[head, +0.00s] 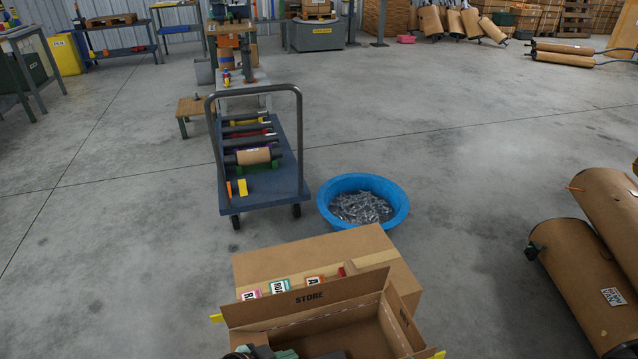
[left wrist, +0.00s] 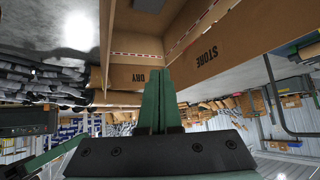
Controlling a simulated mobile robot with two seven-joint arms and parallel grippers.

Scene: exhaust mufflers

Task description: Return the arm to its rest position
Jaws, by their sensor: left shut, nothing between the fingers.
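My left gripper (head: 262,353) shows only in part at the bottom edge of the head view, at the near left of an open cardboard box (head: 318,306) marked STORE. In the left wrist view, the green fingers of the left gripper (left wrist: 158,76) are together with nothing between them. The box walls (left wrist: 225,35), with the words STORE and DRY, show beyond the fingertips there. Most of my left arm is out of the head view. I do not see my right gripper in either view.
A larger closed carton (head: 376,247) stands behind the open box. Beyond are a blue tub (head: 396,192) of metal parts and a blue platform cart (head: 287,190). Large brown cylinders (head: 573,274) lie at the right. The concrete floor at the left is clear.

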